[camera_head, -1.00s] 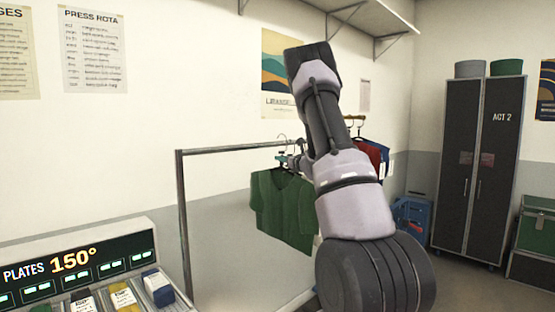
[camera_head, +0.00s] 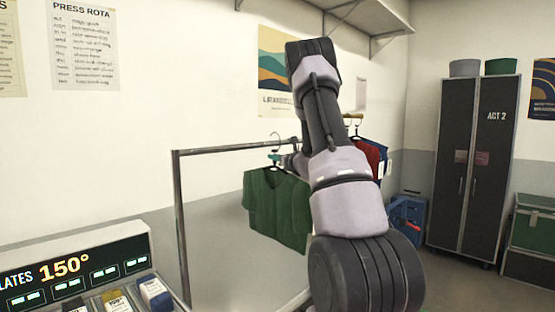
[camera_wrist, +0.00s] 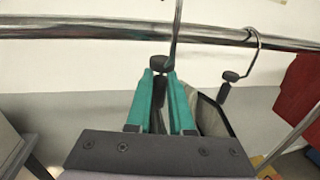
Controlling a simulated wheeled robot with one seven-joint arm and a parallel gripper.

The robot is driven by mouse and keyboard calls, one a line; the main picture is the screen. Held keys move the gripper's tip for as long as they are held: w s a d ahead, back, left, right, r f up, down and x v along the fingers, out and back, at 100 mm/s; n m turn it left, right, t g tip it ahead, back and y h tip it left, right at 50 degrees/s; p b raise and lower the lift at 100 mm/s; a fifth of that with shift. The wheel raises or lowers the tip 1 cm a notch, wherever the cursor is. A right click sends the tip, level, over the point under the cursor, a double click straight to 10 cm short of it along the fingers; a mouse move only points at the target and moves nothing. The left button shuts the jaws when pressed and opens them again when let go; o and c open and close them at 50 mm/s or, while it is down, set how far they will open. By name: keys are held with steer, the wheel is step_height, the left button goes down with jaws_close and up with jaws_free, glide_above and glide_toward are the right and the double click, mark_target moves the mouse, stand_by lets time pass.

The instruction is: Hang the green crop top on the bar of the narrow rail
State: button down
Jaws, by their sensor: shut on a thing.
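The green crop top (camera_head: 277,210) hangs from a hanger in front of the narrow rail in the head view. Its hanger hook (camera_head: 275,141) rises a little above the line of the bar (camera_head: 225,147). My gripper (camera_wrist: 160,72) has teal fingers shut on the dark neck of a hanger. In the wrist view the hook's shank (camera_wrist: 177,30) stands upright and crosses the bar (camera_wrist: 100,27). I cannot tell whether the hook rests on the bar.
Another hanger hook (camera_wrist: 256,45) is over the bar just to the right. A red garment (camera_head: 367,158) hangs farther right. A blue crate (camera_head: 407,210) and a dark locker (camera_head: 475,165) stand beyond. The bar's left end is clear.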

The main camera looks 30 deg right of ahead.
steer(key=shift+w+a, duration=0.35)
steer(key=shift+w, duration=0.55)
steer(key=shift+w+a, duration=0.3)
steer(key=shift+w, duration=0.6)
steer(key=shift+f, duration=1.3)
steer(key=c, duration=0.7)
jaws_free()
steer(key=shift+f, duration=0.1)
